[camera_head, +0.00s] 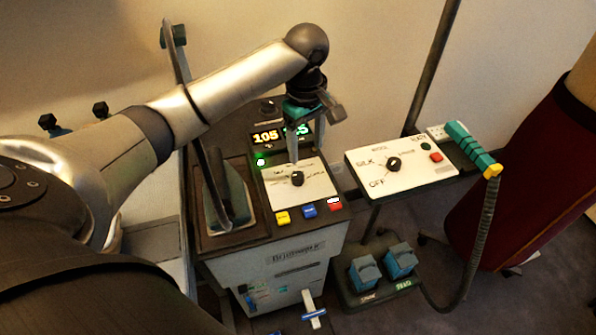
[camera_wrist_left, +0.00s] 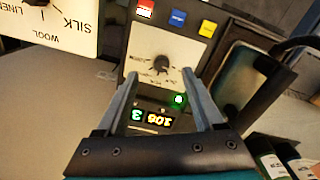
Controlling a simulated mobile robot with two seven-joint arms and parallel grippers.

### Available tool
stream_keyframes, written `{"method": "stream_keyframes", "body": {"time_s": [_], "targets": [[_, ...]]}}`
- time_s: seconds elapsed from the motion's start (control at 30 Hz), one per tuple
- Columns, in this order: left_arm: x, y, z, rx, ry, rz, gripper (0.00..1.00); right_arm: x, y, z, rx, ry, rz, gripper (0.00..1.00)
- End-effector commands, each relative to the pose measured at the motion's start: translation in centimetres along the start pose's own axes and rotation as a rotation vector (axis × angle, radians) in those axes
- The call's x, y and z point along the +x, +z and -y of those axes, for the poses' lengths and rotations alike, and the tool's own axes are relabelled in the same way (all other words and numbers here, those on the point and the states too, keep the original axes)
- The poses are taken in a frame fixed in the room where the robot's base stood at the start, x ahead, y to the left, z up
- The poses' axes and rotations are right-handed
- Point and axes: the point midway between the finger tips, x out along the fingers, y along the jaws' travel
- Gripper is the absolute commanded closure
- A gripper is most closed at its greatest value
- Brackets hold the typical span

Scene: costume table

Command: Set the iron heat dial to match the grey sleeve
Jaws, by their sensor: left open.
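The iron heat dial (camera_head: 297,179) is a small black knob on a white panel of the ironing unit (camera_head: 297,248); it also shows in the left wrist view (camera_wrist_left: 161,63). My left gripper (camera_head: 293,158) points down just above the dial. In the left wrist view it is open (camera_wrist_left: 160,78), its fingers spread to either side of the dial, with nothing visible between them. I cannot tell whether they touch the knob. A lit display (camera_head: 266,137) reads 105 in yellow; a green figure beside it is partly hidden by the gripper. I cannot make out a grey sleeve. My right gripper is not in view.
The iron (camera_head: 230,195) stands in a tray left of the dial. Yellow (camera_head: 283,218), blue (camera_head: 309,211) and red (camera_head: 334,204) buttons lie in front of it. A second white panel (camera_head: 402,165) with its own dial and a teal handle (camera_head: 470,146) stand at right, near a maroon garment (camera_head: 520,185).

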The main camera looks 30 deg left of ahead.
Motion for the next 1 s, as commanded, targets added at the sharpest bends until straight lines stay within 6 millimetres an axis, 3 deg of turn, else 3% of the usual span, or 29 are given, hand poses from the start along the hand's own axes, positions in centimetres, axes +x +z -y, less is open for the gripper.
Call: {"method": "stream_keyframes", "body": {"time_s": [0.03, 0.2, 0.37, 1.0], "targets": [[-1.1, -1.2, -0.2, -0.067, -0.005, -0.006, 0.31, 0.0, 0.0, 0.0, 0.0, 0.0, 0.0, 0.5], [-2.8, -2.9, -0.2, -0.205, -0.018, -0.003, 0.31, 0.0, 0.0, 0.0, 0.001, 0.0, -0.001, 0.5], [-2.2, -3.1, -0.2, -0.235, -0.022, 0.0, 0.31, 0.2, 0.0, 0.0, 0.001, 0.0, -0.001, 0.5], [10.2, -3.1, 0.1, -0.232, -0.021, -0.003, 0.31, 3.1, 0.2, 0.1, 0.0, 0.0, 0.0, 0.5]]}}
